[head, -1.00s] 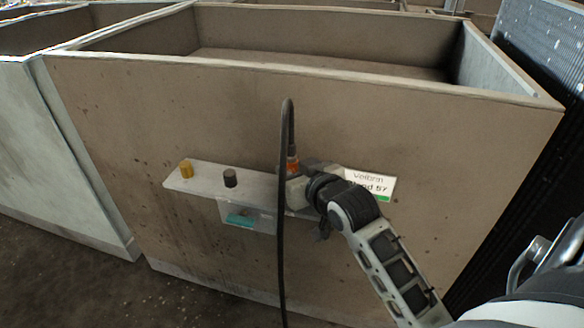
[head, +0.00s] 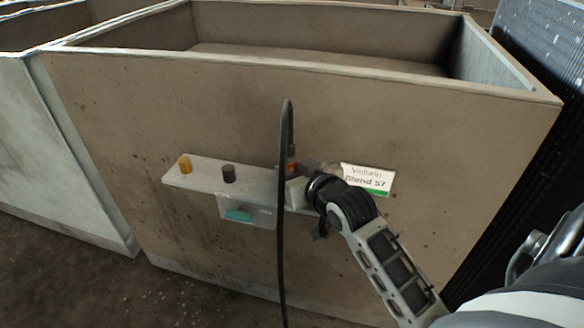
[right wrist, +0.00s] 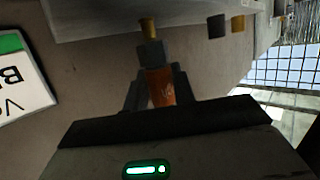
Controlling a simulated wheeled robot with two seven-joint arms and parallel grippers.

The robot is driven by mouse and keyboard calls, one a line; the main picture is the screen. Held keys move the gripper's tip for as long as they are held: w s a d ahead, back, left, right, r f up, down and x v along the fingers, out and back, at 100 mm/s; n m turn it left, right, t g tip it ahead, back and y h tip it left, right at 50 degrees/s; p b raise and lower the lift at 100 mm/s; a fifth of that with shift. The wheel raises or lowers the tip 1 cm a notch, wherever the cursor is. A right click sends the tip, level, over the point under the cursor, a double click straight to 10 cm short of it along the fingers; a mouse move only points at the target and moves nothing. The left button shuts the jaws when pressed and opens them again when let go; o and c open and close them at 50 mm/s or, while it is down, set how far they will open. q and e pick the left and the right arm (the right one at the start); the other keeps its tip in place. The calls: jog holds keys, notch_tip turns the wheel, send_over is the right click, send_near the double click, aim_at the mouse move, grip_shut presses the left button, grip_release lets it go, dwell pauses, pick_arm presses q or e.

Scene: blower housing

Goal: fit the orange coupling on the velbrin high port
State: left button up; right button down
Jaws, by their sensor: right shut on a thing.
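The orange coupling (head: 291,167) is on the end of a black hose, above the right part of the shelf on the bin front. My right gripper (right wrist: 158,88) is shut on the orange coupling (right wrist: 161,88). In the right wrist view a dark grey collar (right wrist: 151,53) sits between the coupling and a brass port stub (right wrist: 148,28) at the shelf. They look lined up and close; I cannot tell if the coupling is fully seated. In the head view the gripper and hose hide the port. My left gripper is not in view.
The shelf (head: 200,177) also bears a yellow cap (head: 185,163) and a black cap (head: 229,173). A clear box (head: 262,216) with a teal piece hangs below. The Velbrin Blend 57 label (head: 367,180) is right of the gripper. The black hose (head: 281,250) arches up and hangs in front.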

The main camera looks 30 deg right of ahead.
jog(key=shift+f, duration=0.45)
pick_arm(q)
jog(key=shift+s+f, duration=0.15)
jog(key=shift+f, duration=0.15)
pick_arm(e)
jog(key=shift+f, duration=0.55)
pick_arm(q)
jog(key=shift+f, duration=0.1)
pick_arm(e)
jog(key=c, duration=1.1)
grip_release()
jog(key=shift+o, duration=0.2)
pick_arm(q)
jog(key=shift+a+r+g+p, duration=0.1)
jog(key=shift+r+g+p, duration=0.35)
jog(key=shift+p, duration=0.8)
pick_arm(e)
jog(key=v, duration=1.6)
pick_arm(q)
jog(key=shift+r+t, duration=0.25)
